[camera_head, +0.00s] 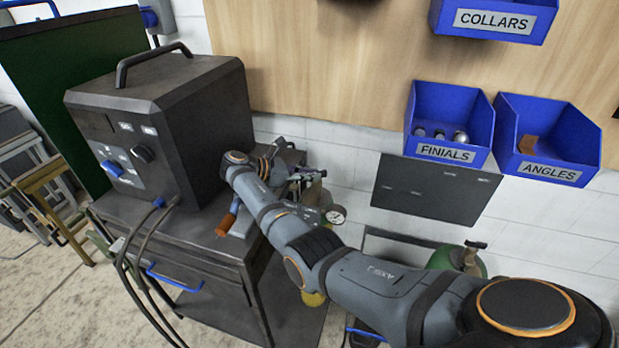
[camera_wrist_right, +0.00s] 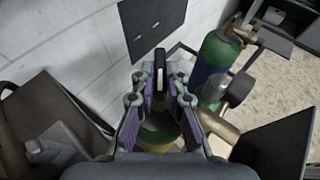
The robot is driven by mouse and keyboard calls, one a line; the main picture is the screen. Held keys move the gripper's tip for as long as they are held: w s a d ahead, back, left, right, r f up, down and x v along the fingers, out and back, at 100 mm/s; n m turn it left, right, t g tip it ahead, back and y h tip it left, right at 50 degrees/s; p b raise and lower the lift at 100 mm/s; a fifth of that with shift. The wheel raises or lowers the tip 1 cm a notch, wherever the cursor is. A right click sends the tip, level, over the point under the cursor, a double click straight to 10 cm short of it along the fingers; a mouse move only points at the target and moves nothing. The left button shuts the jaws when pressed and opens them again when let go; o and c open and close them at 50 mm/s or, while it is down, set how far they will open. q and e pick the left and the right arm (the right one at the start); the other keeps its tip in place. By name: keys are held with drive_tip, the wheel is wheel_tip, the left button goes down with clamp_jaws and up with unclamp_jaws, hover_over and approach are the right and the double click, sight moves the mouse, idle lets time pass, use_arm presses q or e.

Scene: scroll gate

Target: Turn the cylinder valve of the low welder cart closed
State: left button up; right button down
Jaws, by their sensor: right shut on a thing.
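The low welder cart (camera_head: 190,240) carries a black welder box, and a gas cylinder stands at its right end. The cylinder's yellow-green body (camera_wrist_right: 158,138) shows below my fingers in the right wrist view; its yellow lower part (camera_head: 314,298) shows under my arm in the head view. A round white gauge (camera_head: 336,213) sits near its top. My right gripper (camera_head: 308,176) is at the cylinder's top; in the wrist view the right gripper (camera_wrist_right: 160,85) is shut on the cylinder valve (camera_wrist_right: 160,62), which is mostly hidden between the fingers. My left gripper is out of view.
The welder box (camera_head: 165,120) stands left of my gripper, with hoses hanging in front. Another green cylinder (camera_head: 462,258) stands on a stand at the right. Blue bins labelled FINIALS (camera_head: 445,153) and ANGLES (camera_head: 548,168) hang on the wall. Open floor (camera_head: 50,285) lies at the left.

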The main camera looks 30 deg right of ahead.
drive_tip(key=shift+f, duration=0.1)
drive_tip(key=c, duration=1.4)
unclamp_jaws()
drive_tip(key=shift+d, duration=0.15)
drive_tip(key=v, duration=0.7)
drive_tip(key=shift+w+a, duration=0.1)
drive_tip(key=shift+a, duration=0.15)
